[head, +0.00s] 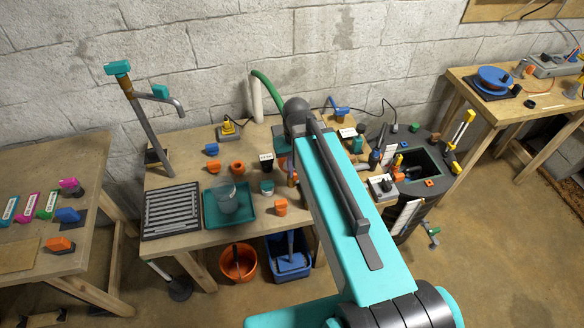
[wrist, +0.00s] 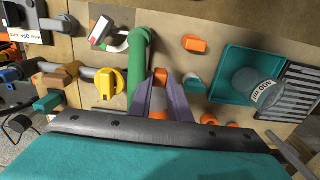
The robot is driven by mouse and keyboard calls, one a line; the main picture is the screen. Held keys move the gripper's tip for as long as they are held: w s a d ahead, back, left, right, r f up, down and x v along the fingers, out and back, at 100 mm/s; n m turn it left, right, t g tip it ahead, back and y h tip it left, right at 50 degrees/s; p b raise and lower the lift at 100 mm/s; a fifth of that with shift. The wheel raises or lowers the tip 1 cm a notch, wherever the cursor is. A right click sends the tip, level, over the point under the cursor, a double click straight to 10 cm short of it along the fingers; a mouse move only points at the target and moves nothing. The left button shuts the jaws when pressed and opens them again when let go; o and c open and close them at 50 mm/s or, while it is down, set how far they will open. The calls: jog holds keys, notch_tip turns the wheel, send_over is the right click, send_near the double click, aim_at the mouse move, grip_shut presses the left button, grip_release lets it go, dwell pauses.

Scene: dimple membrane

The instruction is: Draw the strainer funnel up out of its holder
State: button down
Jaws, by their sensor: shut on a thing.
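My gripper (wrist: 160,100) points down at the workbench in the wrist view, its two grey-purple fingers close together. It is shut on an orange part (wrist: 159,77), which I take to be the strainer funnel; orange shows between and just past the fingers. The rest of the funnel is hidden by the fingers, and I cannot make out the holder or whether the funnel is still seated in it. In the head view an orange piece (head: 282,162) shows at the left edge of my arm, which covers most of that spot.
A teal tray (head: 247,221) with a clear beaker (head: 226,197) stands left of my arm, beside a slatted grey rack (head: 172,212). Small orange cups and a teal jar (head: 267,187) stand between. A green pipe (wrist: 137,65) rises close beside the gripper.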

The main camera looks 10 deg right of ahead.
jog(key=shift+r+p, duration=1)
jog(key=shift+r, duration=0.65)
